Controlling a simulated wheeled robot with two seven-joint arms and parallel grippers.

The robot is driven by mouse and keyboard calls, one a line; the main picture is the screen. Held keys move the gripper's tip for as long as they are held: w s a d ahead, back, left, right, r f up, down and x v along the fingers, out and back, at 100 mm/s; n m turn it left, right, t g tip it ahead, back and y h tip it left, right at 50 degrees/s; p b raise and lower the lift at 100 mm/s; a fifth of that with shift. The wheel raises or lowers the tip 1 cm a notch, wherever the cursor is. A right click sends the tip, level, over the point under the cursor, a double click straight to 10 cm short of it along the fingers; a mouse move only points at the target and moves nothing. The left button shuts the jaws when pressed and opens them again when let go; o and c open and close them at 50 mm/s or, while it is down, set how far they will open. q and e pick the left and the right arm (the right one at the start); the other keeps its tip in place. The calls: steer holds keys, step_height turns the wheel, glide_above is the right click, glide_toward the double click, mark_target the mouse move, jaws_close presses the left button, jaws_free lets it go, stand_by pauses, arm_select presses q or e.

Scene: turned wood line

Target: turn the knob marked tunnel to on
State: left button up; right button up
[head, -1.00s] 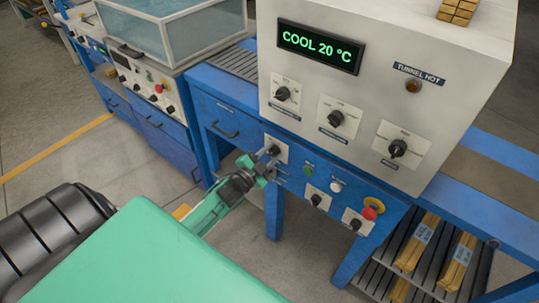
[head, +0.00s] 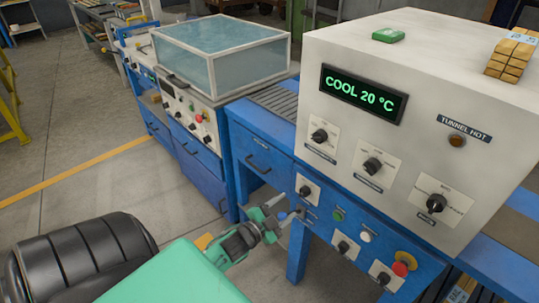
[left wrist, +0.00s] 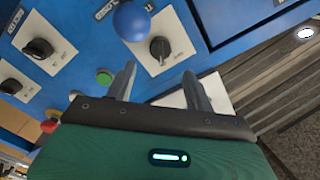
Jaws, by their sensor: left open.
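The lower blue panel carries a black rotary knob (head: 306,191) on a white plate, the one nearest my left gripper (head: 279,217). The print beside it is too small to read, so I cannot confirm which knob is marked tunnel. The left gripper is open and empty, below and left of this knob and apart from it. In the left wrist view, a black knob (left wrist: 160,48) on a white plate shows ahead, beyond the open fingers (left wrist: 160,75). My right gripper is out of view.
The blue panel also has a green button (head: 338,214), a white button (head: 365,237), other knobs and a red emergency button (head: 401,266). The white housing above bears three knobs, a display (head: 362,93) reading COOL 20 °C and an unlit-looking lamp (head: 457,140) labelled TUNNEL HOT.

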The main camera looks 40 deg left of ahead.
arm_select(q)
steer(key=s, duration=0.6)
steer(key=shift+a, duration=0.2)
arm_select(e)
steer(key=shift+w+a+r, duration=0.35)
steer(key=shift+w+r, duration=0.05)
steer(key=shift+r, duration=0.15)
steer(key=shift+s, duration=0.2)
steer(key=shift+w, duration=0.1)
